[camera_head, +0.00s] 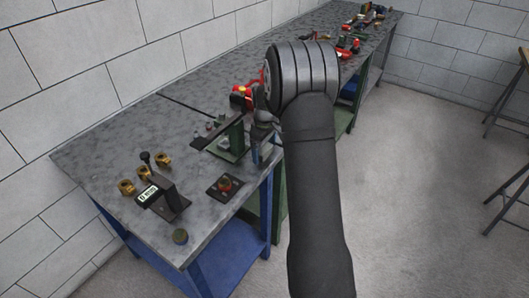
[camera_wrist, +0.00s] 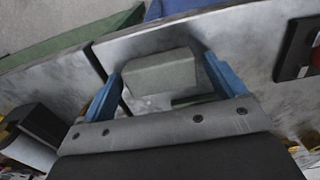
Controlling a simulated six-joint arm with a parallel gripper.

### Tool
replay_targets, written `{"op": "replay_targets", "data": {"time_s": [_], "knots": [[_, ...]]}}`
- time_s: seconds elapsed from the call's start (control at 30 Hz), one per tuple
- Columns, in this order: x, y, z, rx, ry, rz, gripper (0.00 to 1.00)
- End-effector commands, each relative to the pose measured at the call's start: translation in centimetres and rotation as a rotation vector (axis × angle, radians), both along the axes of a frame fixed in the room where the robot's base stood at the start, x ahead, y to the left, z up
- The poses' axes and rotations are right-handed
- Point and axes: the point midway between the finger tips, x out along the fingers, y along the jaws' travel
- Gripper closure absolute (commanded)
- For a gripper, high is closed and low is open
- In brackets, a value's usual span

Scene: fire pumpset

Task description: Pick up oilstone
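In the wrist view, a plain grey-green block (camera_wrist: 160,73), which looks like the oilstone, lies on the grey bench top near the bench edge. My gripper (camera_wrist: 163,68) has two blue fingers, one at each side of the block. The fingers look open, with a narrow gap at the right side of the block; contact on the left is hard to tell. In the head view my arm covers much of this spot, and I cannot make out the oilstone there.
The long grey workbench (camera_head: 110,143) runs along the wall. A green-based stand (camera_head: 233,140), brass fittings (camera_head: 164,159), a black bracket (camera_head: 166,195) and a small square plate with a red part (camera_head: 225,184) stand near. Red items (camera_head: 240,97) lie behind my gripper.

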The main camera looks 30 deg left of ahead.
Motion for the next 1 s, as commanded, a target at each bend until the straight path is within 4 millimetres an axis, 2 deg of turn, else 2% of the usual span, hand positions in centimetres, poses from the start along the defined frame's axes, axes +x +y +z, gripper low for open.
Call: {"op": "replay_targets", "data": {"time_s": [0.03, 0.2, 0.23, 0.57, 0.73, 0.87, 1.0], "knots": [[0.0, 0.0, 0.0, 0.000, 0.000, 0.000, 0.22], [0.0, 0.0, 0.0, 0.000, 0.000, 0.000, 0.55], [0.0, 0.0, 0.0, 0.000, 0.000, 0.000, 0.60], [0.0, 0.0, 0.5, 0.001, -0.001, 0.000, 0.60], [0.0, 0.0, 2.2, 0.002, -0.002, 0.000, 0.60], [0.1, -0.1, 4.6, 0.002, -0.002, 0.000, 0.60], [0.7, -3.5, 6.3, 0.001, -0.002, -0.006, 0.60]]}}
